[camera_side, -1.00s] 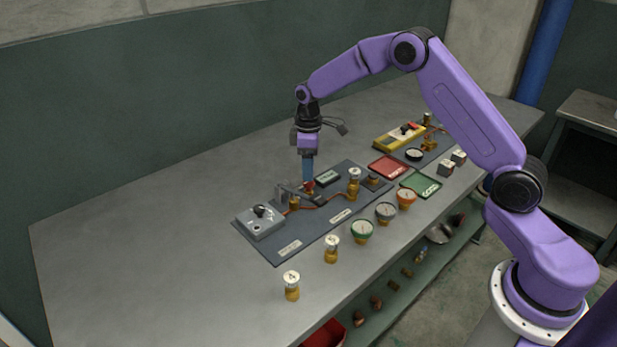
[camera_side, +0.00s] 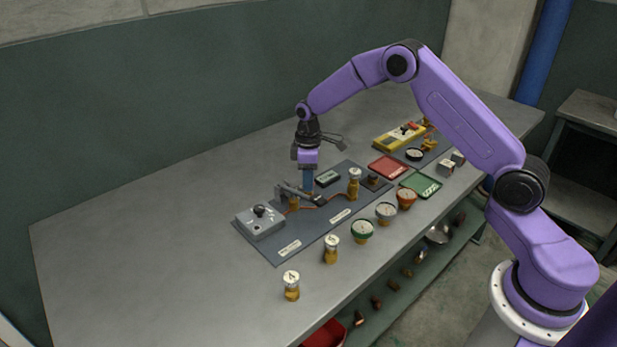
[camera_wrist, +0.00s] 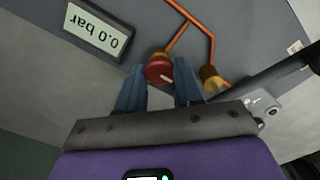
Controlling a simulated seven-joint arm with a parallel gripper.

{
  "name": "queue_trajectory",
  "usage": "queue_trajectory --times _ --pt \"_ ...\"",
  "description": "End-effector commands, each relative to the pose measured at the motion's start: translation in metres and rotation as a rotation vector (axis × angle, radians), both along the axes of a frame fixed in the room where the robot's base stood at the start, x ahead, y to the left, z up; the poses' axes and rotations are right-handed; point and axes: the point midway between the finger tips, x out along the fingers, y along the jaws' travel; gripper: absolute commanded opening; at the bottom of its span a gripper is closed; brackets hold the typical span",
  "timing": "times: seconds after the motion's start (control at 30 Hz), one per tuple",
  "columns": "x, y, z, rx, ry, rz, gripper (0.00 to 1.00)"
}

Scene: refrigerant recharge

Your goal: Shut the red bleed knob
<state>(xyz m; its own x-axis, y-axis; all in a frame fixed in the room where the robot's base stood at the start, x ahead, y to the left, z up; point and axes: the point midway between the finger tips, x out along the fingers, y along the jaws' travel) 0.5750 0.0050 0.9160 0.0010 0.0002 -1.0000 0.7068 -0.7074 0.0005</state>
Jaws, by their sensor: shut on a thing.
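The red bleed knob (camera_wrist: 159,68) shows in the wrist view between the two blue fingertips of my gripper (camera_wrist: 160,86). It is round and carries a short white mark on its top. My gripper is shut on it. In the side view my gripper (camera_side: 308,184) points straight down at the dark panel (camera_side: 277,252), and its fingers hide the knob there. Copper pipes (camera_wrist: 181,32) run on the panel close to the knob. A digital display (camera_wrist: 97,28) beside it reads 0.0 bar, upside down in the wrist view.
A lever-like dark bar (camera_side: 299,193) lies close to my fingers. A grey box with a black knob (camera_side: 260,223) stands to the left. A brass fitting (camera_side: 354,183) stands to the right. The bench's left side is clear.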

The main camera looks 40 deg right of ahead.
Motion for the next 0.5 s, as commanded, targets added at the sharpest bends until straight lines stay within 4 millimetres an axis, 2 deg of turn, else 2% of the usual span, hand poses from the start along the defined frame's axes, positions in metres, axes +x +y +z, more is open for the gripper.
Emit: queue_trajectory --times 0.27,0.5 --pt "-0.0004 0.0008 0.0006 0.000 0.001 -0.057 0.05" --pt "-0.0006 0.0005 0.0005 0.000 0.004 -0.217 0.05"
